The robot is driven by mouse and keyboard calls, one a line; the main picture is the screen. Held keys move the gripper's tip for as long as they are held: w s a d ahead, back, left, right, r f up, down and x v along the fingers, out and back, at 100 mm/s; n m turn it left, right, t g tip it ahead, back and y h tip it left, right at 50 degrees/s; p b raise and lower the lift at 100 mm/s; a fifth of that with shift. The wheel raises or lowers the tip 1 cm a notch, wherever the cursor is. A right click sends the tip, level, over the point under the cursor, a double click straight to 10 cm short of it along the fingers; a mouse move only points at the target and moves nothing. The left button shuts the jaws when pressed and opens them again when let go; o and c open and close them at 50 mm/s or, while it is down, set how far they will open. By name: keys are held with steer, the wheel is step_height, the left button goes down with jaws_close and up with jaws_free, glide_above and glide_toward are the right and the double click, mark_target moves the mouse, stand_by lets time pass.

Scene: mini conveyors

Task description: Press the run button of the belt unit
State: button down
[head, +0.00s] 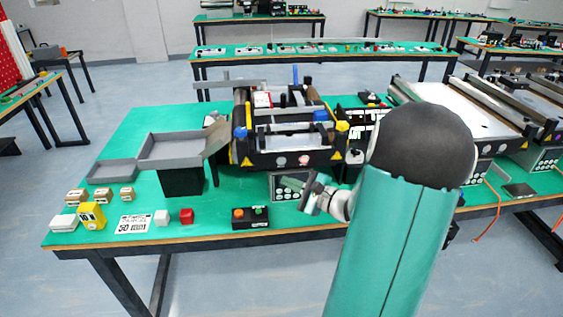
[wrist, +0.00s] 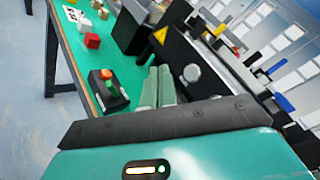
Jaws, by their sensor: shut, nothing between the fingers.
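The belt unit (head: 290,159) is a small black-framed conveyor with yellow and blue corner parts on the green table. A black button box (head: 250,224) sits in front of it near the table's front edge, with an orange button (head: 238,213) on the left and a green button (head: 259,210) on the right. In the wrist view the box (wrist: 108,100) lies left of the fingers, with its orange button (wrist: 106,75) visible. My gripper (head: 312,192) is shut and empty, right of the box and apart from it. Its fingers (wrist: 160,72) lie side by side in the wrist view.
A grey tray (head: 170,150) on a black stand is left of the belt unit. A red cube (head: 187,216), a white cube (head: 162,217) and a yellow block (head: 91,216) lie left of the box. A larger conveyor (head: 470,105) stands at right.

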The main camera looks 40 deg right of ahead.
mark_target(281, 161)
steer(key=shift+w+d, duration=0.55)
steer(key=shift+w, duration=0.25)
steer(key=shift+w+d, duration=0.6)
steer(key=shift+w, duration=0.25)
steer(key=shift+w+d, duration=0.55)
steer(key=shift+w, duration=0.25)
steer(key=shift+w+d, duration=0.2)
steer(key=shift+w, duration=0.15)
